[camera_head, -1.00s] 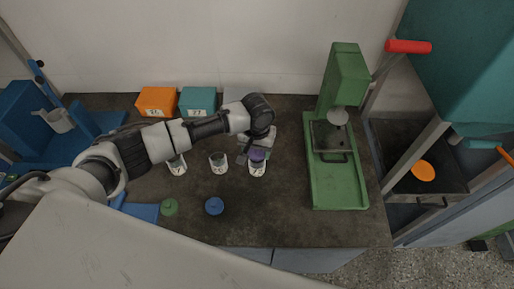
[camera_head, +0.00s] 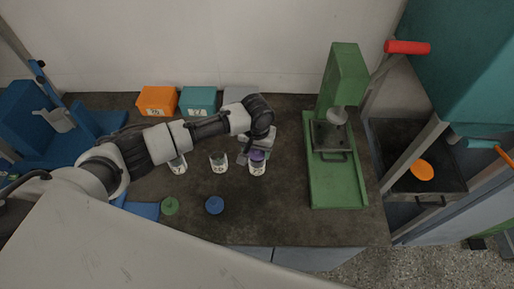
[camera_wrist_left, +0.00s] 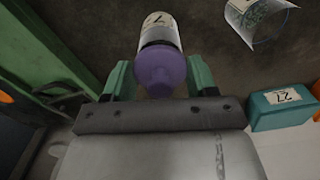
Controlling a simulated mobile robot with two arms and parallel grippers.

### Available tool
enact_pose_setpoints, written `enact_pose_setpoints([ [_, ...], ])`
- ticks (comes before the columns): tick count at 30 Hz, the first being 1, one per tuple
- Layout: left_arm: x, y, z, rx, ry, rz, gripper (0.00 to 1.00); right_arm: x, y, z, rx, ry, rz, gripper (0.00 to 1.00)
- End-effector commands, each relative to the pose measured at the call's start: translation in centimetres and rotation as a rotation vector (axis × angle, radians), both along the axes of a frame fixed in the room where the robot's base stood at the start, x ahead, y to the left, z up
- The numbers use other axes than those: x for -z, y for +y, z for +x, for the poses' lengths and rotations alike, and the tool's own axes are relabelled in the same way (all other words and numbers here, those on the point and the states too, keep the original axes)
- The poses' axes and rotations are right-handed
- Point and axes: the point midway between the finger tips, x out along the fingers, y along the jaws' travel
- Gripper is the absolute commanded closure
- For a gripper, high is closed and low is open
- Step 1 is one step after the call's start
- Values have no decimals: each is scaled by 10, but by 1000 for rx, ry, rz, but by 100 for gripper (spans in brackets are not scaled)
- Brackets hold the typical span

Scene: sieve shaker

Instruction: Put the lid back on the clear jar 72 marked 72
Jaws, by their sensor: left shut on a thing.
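A purple lid (camera_head: 257,155) is at the mouth of the rightmost clear jar (camera_head: 257,169), which stands upright on the dark bench. My left gripper (camera_head: 256,154) reaches down over this jar. In the left wrist view its green fingers (camera_wrist_left: 160,78) are shut on the purple lid (camera_wrist_left: 160,68), one on each side. The jar (camera_wrist_left: 160,30) lies directly beyond the lid in line with it; its label shows a 7, the rest is hard to read. I cannot tell whether the lid is fully seated. My right gripper is not in view.
Two open clear jars, a middle one (camera_head: 218,163) and a left one (camera_head: 178,166), stand to the left. A green lid (camera_head: 170,206) and a blue lid (camera_head: 214,205) lie in front. Orange (camera_head: 157,100) and teal (camera_head: 197,101) boxes stand behind; a green press (camera_head: 338,185) stands right.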

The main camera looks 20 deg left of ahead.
Motion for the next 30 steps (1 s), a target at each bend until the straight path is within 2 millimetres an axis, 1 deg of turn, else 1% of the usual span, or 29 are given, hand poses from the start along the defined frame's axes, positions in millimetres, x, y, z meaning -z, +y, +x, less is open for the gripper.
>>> enact_pose_setpoints([
  [8,0,0,0,0,0,0,64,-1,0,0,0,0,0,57],
  [21,0,0,0,1,0,0,64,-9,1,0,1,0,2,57],
  [30,1,0,0,1,0,0,64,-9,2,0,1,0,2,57],
])
